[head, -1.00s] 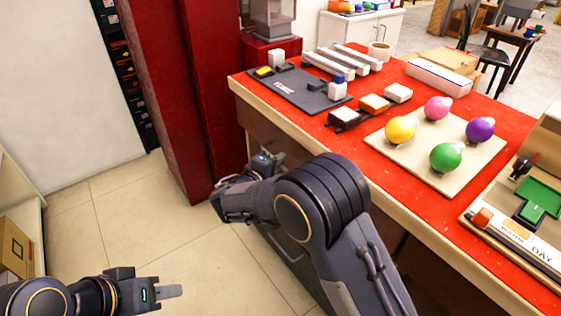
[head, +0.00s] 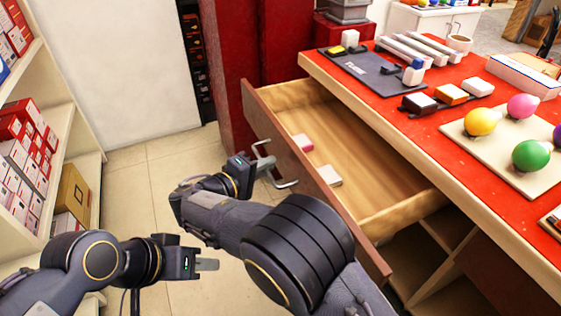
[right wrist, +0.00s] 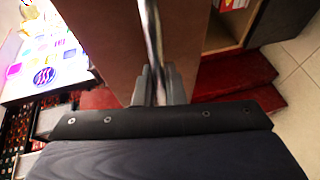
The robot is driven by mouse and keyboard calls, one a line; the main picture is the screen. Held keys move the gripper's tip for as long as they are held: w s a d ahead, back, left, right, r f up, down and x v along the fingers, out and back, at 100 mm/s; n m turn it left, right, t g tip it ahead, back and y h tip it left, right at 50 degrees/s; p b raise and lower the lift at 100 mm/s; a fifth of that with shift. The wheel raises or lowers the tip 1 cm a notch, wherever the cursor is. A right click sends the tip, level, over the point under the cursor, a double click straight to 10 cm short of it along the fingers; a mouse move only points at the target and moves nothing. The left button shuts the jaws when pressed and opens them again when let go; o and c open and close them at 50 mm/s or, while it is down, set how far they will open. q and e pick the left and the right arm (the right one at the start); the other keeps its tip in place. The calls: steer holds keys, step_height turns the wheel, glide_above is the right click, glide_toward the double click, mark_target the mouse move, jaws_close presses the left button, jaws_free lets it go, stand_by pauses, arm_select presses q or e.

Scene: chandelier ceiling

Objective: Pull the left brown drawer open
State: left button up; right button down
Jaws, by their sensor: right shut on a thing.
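The left brown drawer (head: 352,150) stands well out from the red-topped counter (head: 450,112) in the head view, its wooden inside exposed. Its brown front carries a metal bar handle (head: 289,184). My right gripper (head: 262,164) is at this handle, outside the drawer front. In the right wrist view my right fingers (right wrist: 157,86) are shut on the handle bar (right wrist: 152,35), beside the brown front panel (right wrist: 112,45). My left gripper (head: 207,265) is lower left, over the floor, apart from the drawer; its finger gap cannot be made out.
Coloured bulbs on a board (head: 480,150) sit on the counter. A stocked shelf (head: 70,120) stands at left. A strip of tiled floor (head: 135,185) is free between.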

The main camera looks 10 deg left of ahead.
arm_select(q)
steer(key=shift+s+a, duration=0.25)
steer(key=shift+a, duration=0.1)
arm_select(e)
steer(key=shift+s+a, duration=0.55)
steer(key=shift+a, duration=0.2)
steer(key=c, duration=1.5)
jaws_free()
